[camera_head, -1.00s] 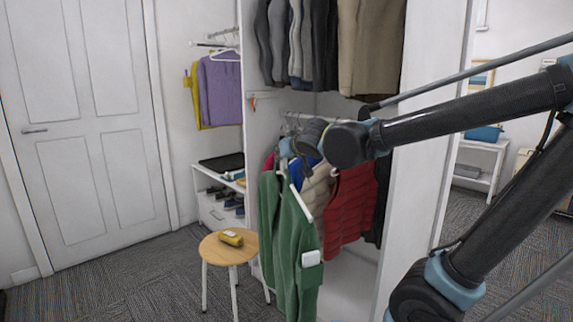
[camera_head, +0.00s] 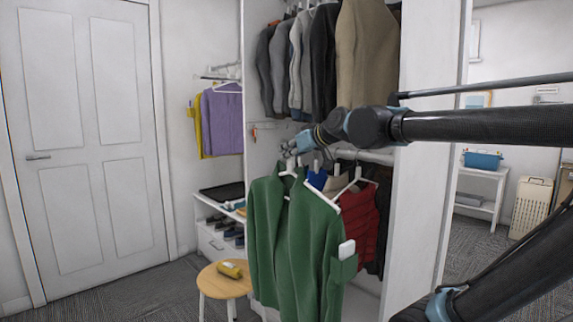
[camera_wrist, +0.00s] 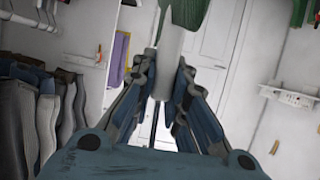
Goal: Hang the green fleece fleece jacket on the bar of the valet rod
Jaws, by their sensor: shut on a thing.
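The green fleece jacket (camera_head: 292,245) hangs upright on a white hanger in the head view, with a white flat item (camera_head: 346,249) at its right side pocket. My gripper (camera_head: 291,153) is shut on the top of this hanger. In the wrist view a pale hanger part (camera_wrist: 168,48) sits between the fingers, with some green at the top edge. A pale bar (camera_head: 264,126) sticks out by the wardrobe's side panel, behind and left of my gripper. Rods (camera_head: 222,74) on the wall farther left hold purple and yellow garments. I cannot tell which one is the valet rod.
A red vest (camera_head: 361,215) and other clothes hang on the wardrobe's lower rail behind the jacket. Jackets (camera_head: 310,55) hang above. A round stool (camera_head: 223,282) with a yellow item (camera_head: 230,269) stands lower left. Free floor lies before the door (camera_head: 90,150).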

